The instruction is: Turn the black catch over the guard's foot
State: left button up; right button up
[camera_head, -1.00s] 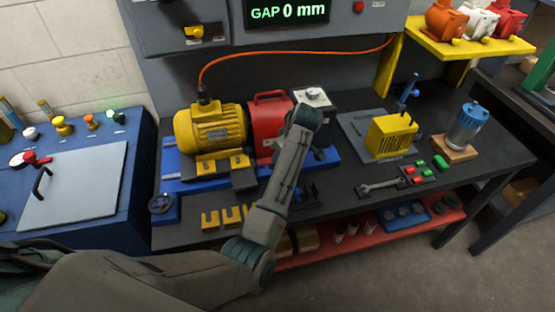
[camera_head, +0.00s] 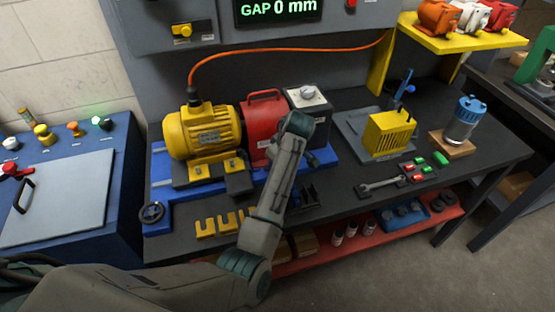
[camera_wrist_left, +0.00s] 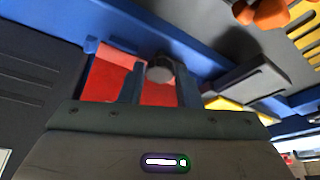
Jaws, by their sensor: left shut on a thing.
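The red guard (camera_head: 263,117), with a handle on top, stands on the blue base between the yellow motor (camera_head: 203,133) and a dark box with a round knob. It also fills the middle of the left wrist view (camera_wrist_left: 105,78). My left arm reaches up in front of the guard's right side and hides its lower right part. My left gripper (camera_wrist_left: 160,88) has its two fingers either side of the dark round-ended catch (camera_wrist_left: 160,69) and is shut on it. The catch lies against the red guard; its turn angle is hard to tell. My right gripper is not in view.
The display (camera_head: 279,8) reads GAP 0 mm. Yellow slotted pieces (camera_head: 222,222) and a wrench (camera_head: 383,184) lie on the dark bench. A yellow finned block (camera_head: 390,134) stands to the right. An orange cable runs above the motor.

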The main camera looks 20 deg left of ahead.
pick_arm(q)
jog(key=shift+s+a+r+m+p, duration=0.15)
jog(key=shift+m+p, duration=0.25)
jog(key=shift+p, duration=0.2)
jog(key=m+t+h+p, duration=0.1)
jog(key=m+p, duration=0.1)
jog(key=p, duration=0.1)
jog(key=m+p, duration=0.3)
jog(key=shift+s+a+r+m+t+h+p, duration=0.1)
jog(key=shift+s+a+m+t+h+p, duration=0.1)
jog(key=shift+m+t+h+p, duration=0.15)
jog(key=shift+a+m+h+p, duration=0.1)
jog(key=shift+m+h+p, duration=0.25)
jog(key=shift+m+p, duration=0.4)
jog(key=shift+a+m+t+h, duration=0.1)
jog(key=shift+m+t+h, duration=0.2)
jog(key=shift+m, duration=0.7)
jog(key=shift+a+f+m+h, duration=0.2)
jog(key=shift+m+h, duration=0.2)
jog(key=shift+m, duration=0.5)
jog(key=shift+w+a+m+h, duration=0.1)
jog(key=shift+m+h, duration=0.8)
jog(key=shift+m, duration=1.4)
